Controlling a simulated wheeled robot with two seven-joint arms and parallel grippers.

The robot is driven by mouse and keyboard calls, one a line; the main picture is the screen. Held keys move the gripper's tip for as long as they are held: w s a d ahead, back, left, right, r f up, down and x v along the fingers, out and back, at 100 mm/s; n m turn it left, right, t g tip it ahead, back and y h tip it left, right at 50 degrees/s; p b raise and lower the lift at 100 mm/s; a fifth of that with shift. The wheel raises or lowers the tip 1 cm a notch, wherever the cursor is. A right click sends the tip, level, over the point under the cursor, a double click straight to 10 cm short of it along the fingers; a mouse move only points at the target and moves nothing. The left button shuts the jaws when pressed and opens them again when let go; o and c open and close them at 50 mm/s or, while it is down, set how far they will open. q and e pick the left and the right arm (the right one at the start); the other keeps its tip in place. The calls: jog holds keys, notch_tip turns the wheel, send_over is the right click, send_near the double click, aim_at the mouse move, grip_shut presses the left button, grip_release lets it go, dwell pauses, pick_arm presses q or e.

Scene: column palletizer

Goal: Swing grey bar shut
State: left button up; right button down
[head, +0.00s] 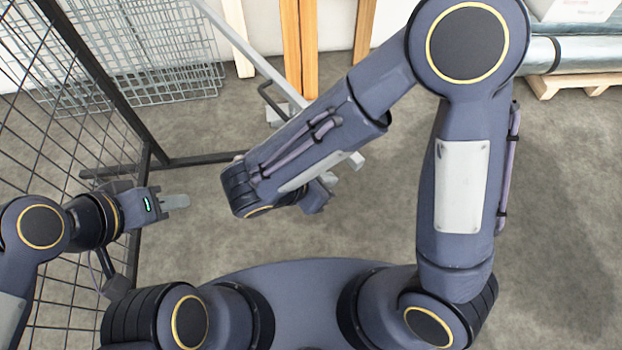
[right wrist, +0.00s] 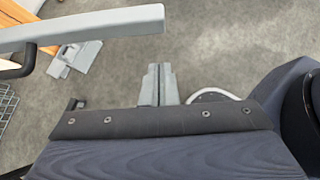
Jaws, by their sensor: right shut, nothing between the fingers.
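The grey bar (head: 245,55) slants from the top of the head view down behind my right forearm, which hides its middle. In the right wrist view the bar (right wrist: 90,27) crosses the top left and ends in a blunt tip, with a black handle (right wrist: 22,62) below it. My right gripper (right wrist: 158,85) is shut and empty; its fingers are apart from the bar in the picture. In the head view my right arm mostly hides that gripper. My left gripper (head: 175,201) is at the left near the mesh fence, seen edge-on, with nothing visible in it.
A black-framed mesh fence (head: 108,85) stands at the left, with a low rail (head: 200,160) along the floor. Wire panels (head: 160,55) and wooden planks (head: 300,45) lean at the back. A pallet (head: 570,84) lies at the back right. The floor at the right is clear.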

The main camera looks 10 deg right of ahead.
aim_at(353, 168)
jog(key=shift+w+d+f, duration=0.1)
jog(key=shift+w+d, duration=0.3)
jog(key=shift+d, duration=0.25)
jog(key=shift+w+d+f, duration=0.1)
jog(key=shift+w+d, duration=0.25)
jog(key=shift+d, duration=0.3)
jog(key=shift+w+d+f, duration=0.1)
jog(key=shift+w+d, duration=0.3)
jog(key=shift+d, duration=0.25)
